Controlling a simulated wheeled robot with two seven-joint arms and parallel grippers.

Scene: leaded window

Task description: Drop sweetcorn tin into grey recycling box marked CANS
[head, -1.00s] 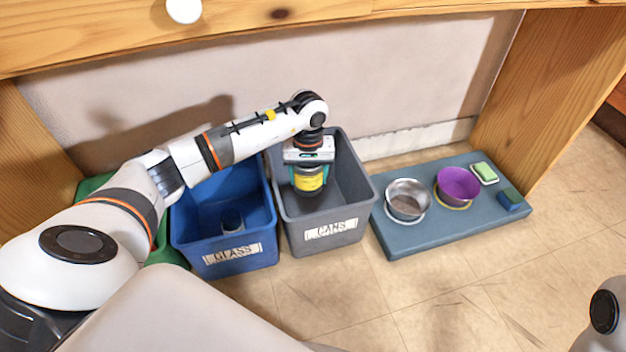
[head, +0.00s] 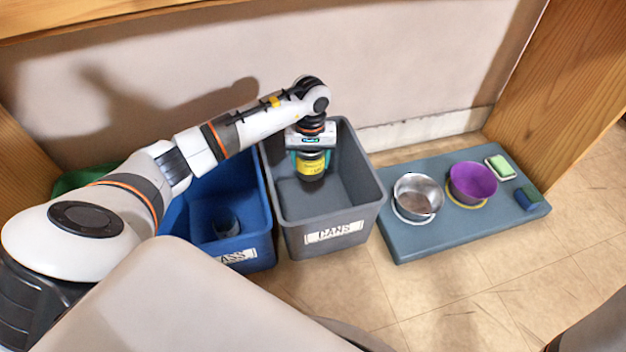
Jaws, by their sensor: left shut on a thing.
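The sweetcorn tin (head: 311,168) has a yellow label and dark ends. My left gripper (head: 311,157) points down and is shut on the tin, one teal finger on each side. The tin is upright within the outline of the grey recycling box (head: 352,218), whose front label reads CANS. I cannot tell for certain whether the tin's base touches the box floor. The gripper hides the top of the tin. My right gripper is not in view.
A blue box (head: 254,250) labelled GLASS, with a dark item (head: 227,224) inside, stands left of the grey box. A blue-grey mat (head: 410,242) at right holds a steel bowl (head: 417,194), a purple bowl (head: 473,184) and sponges. A wall is behind; wooden panels flank the space.

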